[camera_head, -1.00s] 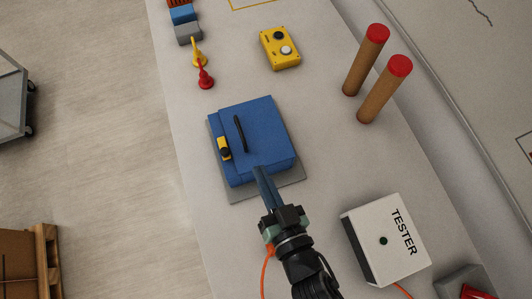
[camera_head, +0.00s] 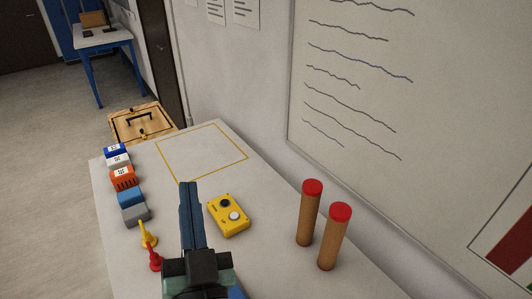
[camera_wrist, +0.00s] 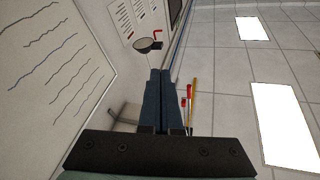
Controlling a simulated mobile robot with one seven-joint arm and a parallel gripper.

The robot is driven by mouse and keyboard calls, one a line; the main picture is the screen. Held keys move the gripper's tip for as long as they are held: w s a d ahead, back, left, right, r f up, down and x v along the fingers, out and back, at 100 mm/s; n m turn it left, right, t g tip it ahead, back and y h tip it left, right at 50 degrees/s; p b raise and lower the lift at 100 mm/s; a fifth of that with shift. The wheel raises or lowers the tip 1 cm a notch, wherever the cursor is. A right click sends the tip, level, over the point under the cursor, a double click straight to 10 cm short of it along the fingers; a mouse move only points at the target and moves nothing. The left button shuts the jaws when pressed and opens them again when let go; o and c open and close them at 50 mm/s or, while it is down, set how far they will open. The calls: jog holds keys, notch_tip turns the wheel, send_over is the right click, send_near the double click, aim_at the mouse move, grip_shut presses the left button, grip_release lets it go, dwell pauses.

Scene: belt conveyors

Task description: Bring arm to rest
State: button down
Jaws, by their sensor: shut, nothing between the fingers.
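My gripper (camera_head: 191,186) is in the lower middle of the head view, raised over the white table (camera_head: 270,270), with its two long dark blue fingers together and nothing between them. In the wrist view my gripper (camera_wrist: 165,72) shows its fingers side by side, pointing up the picture. That view faces the wall and the ceiling lights, so the wrist is tilted upward. Most of my arm is out of the head view.
A yellow button box (camera_head: 228,215) stands right of my gripper. Two red-topped brown cylinders (camera_head: 309,214) (camera_head: 333,237) stand farther right. Several small blocks (camera_head: 123,179) and yellow and red pieces (camera_head: 148,234) (camera_head: 154,256) line the left edge. A yellow-outlined area (camera_head: 203,152) is empty.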

jog(key=s+d+r+t+h, duration=0.2)
jog(key=d+r, duration=0.1)
jog(key=r, duration=0.7)
jog(key=s+d+r+t+h, duration=0.1)
jog(key=d+r, duration=0.3)
jog(key=r, duration=0.7)
jog(key=s+d+r+t+h, duration=0.2)
jog(key=s+d+r+t, duration=0.1)
jog(key=r, duration=0.8)
jog(key=shift+d+r+t+h, duration=0.25)
jog(key=shift+d+t+h, duration=0.05)
jog(key=shift+t, duration=0.1)
